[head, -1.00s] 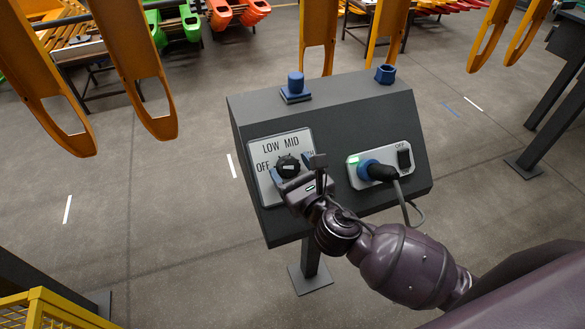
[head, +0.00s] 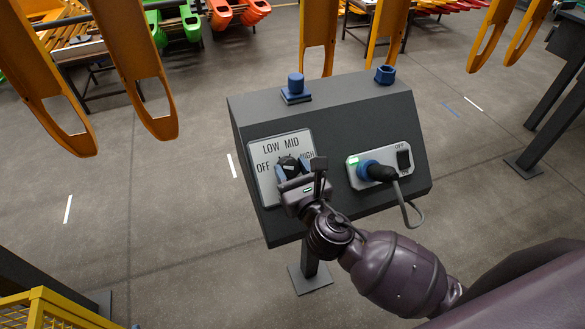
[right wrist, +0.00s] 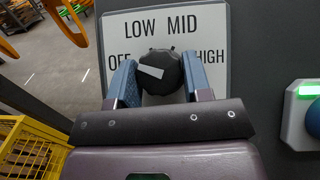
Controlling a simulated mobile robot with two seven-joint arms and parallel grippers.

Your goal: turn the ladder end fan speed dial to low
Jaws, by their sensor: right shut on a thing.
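The fan speed dial is a round black knob (head: 289,166) on a light plate (head: 258,181) at the left of the dark console's sloped face. The plate reads OFF, LOW, MID and HIGH. In the right wrist view the knob (right wrist: 165,88) has a pale pointer mark that aims left and slightly up, toward OFF. My right gripper (head: 292,172) is shut on the knob, with one blue finger on its left side and one on its right. The gripper (right wrist: 157,84) hides the lower plate. My left gripper is not in view.
To the right on the console (head: 330,101) is a panel (head: 357,179) with a green light, a plugged-in cable (head: 411,207) and an OFF/ON switch (head: 404,159). Blue fittings (head: 296,89) stand on top. Orange loops hang above; a yellow mesh crate (head: 40,309) is at lower left.

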